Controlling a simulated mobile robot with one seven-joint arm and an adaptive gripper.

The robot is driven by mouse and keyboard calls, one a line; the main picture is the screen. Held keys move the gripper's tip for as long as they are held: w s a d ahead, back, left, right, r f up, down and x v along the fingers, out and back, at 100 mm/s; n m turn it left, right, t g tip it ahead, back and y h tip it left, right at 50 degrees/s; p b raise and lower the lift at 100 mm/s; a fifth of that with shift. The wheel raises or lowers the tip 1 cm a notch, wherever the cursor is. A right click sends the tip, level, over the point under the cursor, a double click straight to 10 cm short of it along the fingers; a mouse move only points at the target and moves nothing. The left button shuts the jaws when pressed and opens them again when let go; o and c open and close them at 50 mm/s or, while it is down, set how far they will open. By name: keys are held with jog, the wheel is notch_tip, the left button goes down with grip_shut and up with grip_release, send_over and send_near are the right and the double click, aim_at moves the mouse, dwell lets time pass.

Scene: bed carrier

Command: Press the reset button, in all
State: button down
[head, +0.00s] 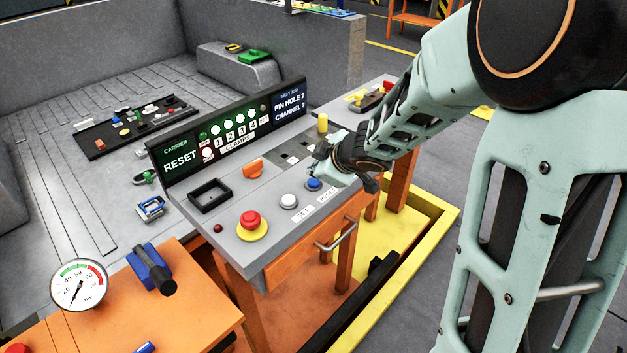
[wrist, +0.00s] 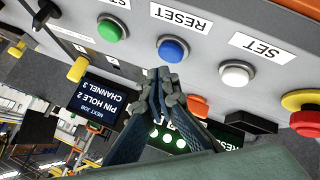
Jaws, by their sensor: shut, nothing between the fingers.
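The blue reset button (head: 314,184) sits on the sloped grey console, to the right of the white SET button (head: 289,201). In the wrist view the blue button (wrist: 173,48) stands in a metal ring beside a RESET label (wrist: 181,18). My gripper (head: 316,168) is shut and empty just above and behind the blue button. In the wrist view its closed fingertips (wrist: 162,76) show close to the button's edge, and I cannot tell whether they touch.
A red emergency stop (head: 250,222) on a yellow base is left of the white button. A green button (wrist: 110,28) flanks the blue one in the wrist view. An orange selector (head: 253,168), a black frame (head: 209,196) and a yellow peg (head: 323,122) also stand on the console.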

aim_at(314, 182)
jog(key=shift+f+b, duration=0.35)
jog(key=shift+f, duration=0.1)
jog(key=shift+f+b, duration=0.4)
jog(key=shift+f, duration=0.1)
dwell(0.8)
jog(key=shift+r, duration=0.15)
jog(key=shift+r+p, duration=0.75)
jog(key=shift+p, duration=0.25)
notch_tip(314, 182, up, 5)
jog(key=p, duration=0.5)
jog(key=shift+r, duration=0.1)
